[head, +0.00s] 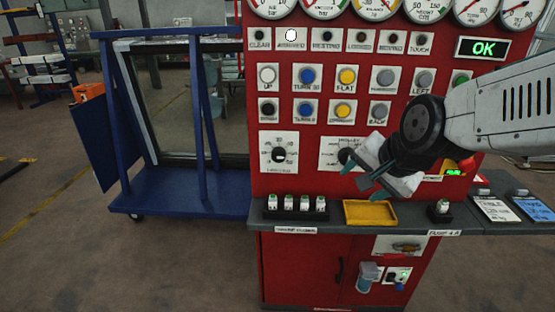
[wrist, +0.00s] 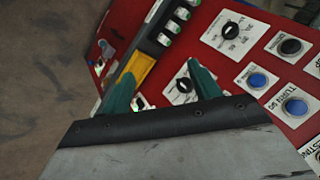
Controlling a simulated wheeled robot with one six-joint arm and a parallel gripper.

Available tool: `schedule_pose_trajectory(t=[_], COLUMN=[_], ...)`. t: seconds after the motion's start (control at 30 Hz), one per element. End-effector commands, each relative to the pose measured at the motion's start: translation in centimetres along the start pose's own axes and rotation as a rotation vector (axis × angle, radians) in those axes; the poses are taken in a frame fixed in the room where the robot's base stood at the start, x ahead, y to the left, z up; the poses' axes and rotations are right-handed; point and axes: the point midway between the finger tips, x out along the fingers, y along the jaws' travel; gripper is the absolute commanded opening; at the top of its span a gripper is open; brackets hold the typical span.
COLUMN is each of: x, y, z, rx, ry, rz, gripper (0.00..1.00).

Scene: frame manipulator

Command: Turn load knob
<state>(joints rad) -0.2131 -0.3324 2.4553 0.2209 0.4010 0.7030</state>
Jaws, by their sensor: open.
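Two black dial knobs sit on white plates on the red control panel (head: 300,185). The left knob (head: 278,154) also shows in the wrist view (wrist: 231,30), clear of my gripper. The right knob (head: 345,155), on a plate that seems to read "trolley", is partly hidden by my gripper in the head view. In the wrist view this knob (wrist: 184,85) appears beside my right finger. I cannot read which one is the load knob. My gripper (head: 356,175) is open, its teal fingers apart with nothing held. It also shows in the wrist view (wrist: 161,68).
A yellow tray (head: 371,224) and several green-topped fuses (head: 304,203) sit on the dark ledge below the knobs. Rows of push buttons (head: 307,77) and gauges (head: 324,5) are above. A blue trolley (head: 185,190) stands on the left.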

Motion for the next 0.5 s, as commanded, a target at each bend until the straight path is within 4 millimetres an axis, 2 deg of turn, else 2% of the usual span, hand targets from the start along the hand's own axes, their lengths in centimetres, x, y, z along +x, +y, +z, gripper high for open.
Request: schedule_pose_trajectory(t=[0.03, 0.2, 0.33, 0.5], x=[2.6, 9.5, 14.2, 18.5], y=[-2.2, -8.8, -12.4, -14.8], z=[-0.3, -1.4, -1.1, 0.5], rx=[0.106, 0.513, 0.812, 1.128], ry=[0.027, 0.135, 0.193, 0.229], rz=[-0.053, -0.282, -0.473, -0.735], gripper=[0.62, 0.62, 0.62, 0.62])
